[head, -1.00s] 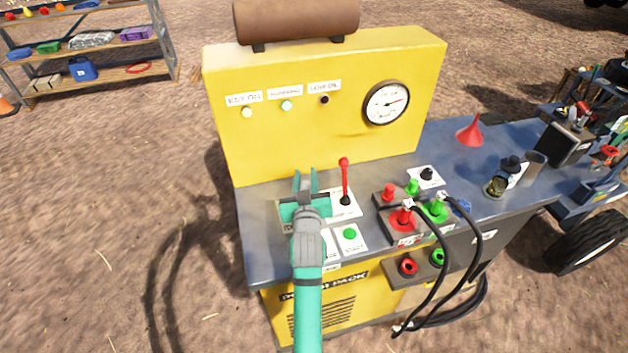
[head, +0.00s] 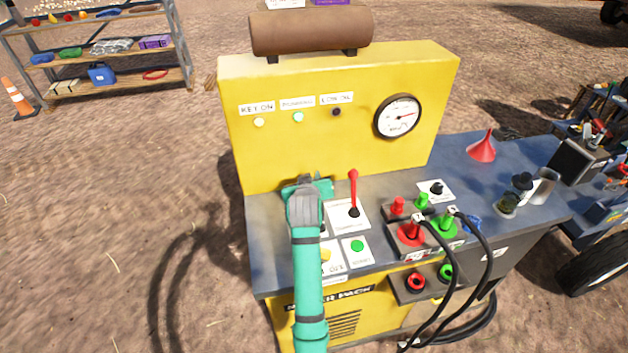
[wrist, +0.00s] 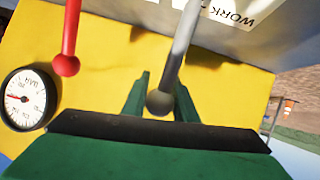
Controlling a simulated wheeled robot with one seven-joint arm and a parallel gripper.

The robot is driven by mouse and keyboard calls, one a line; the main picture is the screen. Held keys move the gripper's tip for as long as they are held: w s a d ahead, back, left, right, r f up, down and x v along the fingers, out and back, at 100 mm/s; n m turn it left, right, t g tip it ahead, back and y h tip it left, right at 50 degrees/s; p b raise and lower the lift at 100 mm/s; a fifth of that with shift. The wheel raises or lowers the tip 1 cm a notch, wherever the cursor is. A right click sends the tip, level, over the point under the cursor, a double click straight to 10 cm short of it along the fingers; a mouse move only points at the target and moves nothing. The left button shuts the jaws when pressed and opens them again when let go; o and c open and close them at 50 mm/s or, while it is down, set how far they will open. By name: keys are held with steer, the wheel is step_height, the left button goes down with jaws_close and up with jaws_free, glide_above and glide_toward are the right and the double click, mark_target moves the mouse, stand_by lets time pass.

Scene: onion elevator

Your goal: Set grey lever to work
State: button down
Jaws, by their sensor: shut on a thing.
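The grey lever (wrist: 180,45) shows in the wrist view as a grey rod with a round dark knob (wrist: 159,103). The knob end lies between the two green fingers of my gripper (wrist: 160,98), which is shut on the lever. A white plate with the word WORK (wrist: 236,12) lies near the lever's base. In the head view my gripper (head: 308,187) is over the left part of the console, close to the yellow panel. It hides the grey lever there.
A red lever (head: 353,190) stands upright just right of my gripper. A green button (head: 357,245) is in front. Red and green couplings with black hoses (head: 433,245) are further right. A gauge (head: 397,117) sits on the yellow panel (head: 290,155). A red funnel (head: 482,150) stands on the bench.

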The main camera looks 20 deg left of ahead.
steer(key=shift+s+f, duration=0.1)
steer(key=shift+f, duration=0.45)
steer(key=c, duration=1.4)
jaws_free()
steer(key=shift+c, duration=0.2)
steer(key=shift+r, duration=0.2)
steer(key=v, duration=1)
steer(key=shift+s+r, duration=0.25)
steer(key=shift+w, duration=0.1)
